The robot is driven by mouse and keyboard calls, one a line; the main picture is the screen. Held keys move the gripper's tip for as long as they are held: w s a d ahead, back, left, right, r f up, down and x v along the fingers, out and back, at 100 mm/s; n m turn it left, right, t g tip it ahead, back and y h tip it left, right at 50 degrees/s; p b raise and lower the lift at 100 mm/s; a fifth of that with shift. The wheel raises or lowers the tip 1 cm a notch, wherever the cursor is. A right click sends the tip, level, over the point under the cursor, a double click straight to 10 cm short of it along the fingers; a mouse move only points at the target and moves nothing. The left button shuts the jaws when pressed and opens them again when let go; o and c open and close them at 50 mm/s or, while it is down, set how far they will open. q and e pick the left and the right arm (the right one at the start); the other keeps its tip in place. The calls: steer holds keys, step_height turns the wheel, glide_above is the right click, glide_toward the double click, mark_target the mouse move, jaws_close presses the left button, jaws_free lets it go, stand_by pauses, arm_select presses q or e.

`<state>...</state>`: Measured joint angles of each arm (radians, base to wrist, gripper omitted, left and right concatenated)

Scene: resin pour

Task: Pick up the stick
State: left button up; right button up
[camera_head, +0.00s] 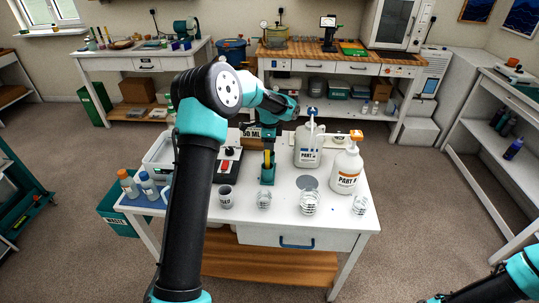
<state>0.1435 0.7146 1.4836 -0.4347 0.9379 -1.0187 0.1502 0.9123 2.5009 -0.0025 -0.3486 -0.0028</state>
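A thin yellowish stick (268,159) stands upright in a small teal holder (267,176) on the white table. My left gripper (268,143) points down right above the holder, at the stick's upper part. The gripper hides the top of the stick, and I cannot tell whether its fingers are closed on it. My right arm shows only at the lower right corner; its gripper (436,299) is cut off by the frame's bottom edge, and its fingers cannot be made out.
Two white jugs, one with an orange pump (347,168) and one with a blue top (309,146), stand right of the holder. A grey cup (225,197) and several clear cups (310,201) line the front. A black and red device (228,166) is at left, near capped bottles (128,183).

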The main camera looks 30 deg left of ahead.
arm_select(q)
steer(key=shift+c, duration=0.2)
jaws_close()
steer(key=shift+r, duration=0.1)
stand_by(0.4)
step_height(320, 180, up, 10)
steer(key=shift+f, duration=0.1)
stand_by(0.3)
stand_by(0.5)
